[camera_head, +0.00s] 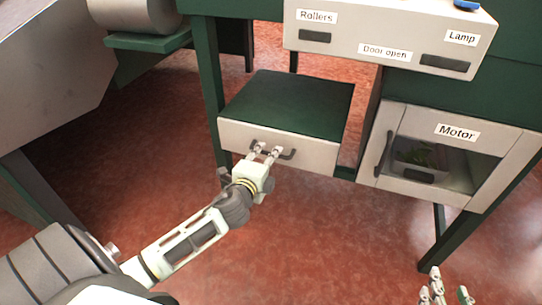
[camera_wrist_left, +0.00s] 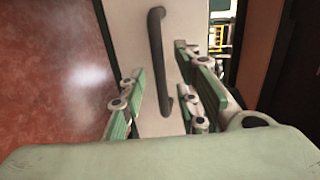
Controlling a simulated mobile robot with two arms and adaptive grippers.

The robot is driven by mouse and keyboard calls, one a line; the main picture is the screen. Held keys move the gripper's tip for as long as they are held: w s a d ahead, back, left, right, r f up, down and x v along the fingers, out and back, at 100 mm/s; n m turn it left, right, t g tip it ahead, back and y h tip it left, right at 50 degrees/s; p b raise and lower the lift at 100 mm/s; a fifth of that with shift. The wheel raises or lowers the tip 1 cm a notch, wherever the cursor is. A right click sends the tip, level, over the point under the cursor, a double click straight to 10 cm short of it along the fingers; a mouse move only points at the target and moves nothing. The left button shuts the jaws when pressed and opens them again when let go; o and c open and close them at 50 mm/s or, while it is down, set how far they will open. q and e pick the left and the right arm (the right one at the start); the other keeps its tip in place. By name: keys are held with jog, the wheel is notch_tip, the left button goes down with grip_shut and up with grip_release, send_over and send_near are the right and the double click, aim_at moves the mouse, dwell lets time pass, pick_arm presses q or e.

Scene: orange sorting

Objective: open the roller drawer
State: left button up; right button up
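The drawer (camera_head: 232,137) has a pale front, a green top and a dark bar handle (camera_head: 288,154). It sits below the panel marked "Rollers", and no label shows on its front. My left gripper (camera_head: 264,150) is at the handle. In the left wrist view the fingers of this gripper (camera_wrist_left: 160,68) are spread apart, with the dark handle (camera_wrist_left: 157,35) running between them. I see no finger closed on it. My right gripper (camera_head: 449,288) is at the bottom right edge of the head view, fingers apart and empty, away from the drawer.
A pale control panel (camera_head: 350,40) with "Rollers", "Door open" and "Lamp" labels is above. A "Motor" cabinet (camera_head: 485,178) with a window stands right of the drawer. A green table leg (camera_head: 207,75) is at its left. Red floor in front is clear.

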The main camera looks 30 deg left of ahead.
pick_arm(q)
jog(key=shift+x, duration=1.2)
pick_arm(e)
jog(key=r, duration=0.1)
jog(key=w+r+t, duration=0.1)
jog(key=r, duration=0.1)
jog(key=shift+w+a, duration=0.2)
jog(key=shift+a, duration=0.2)
pick_arm(q)
grip_shut()
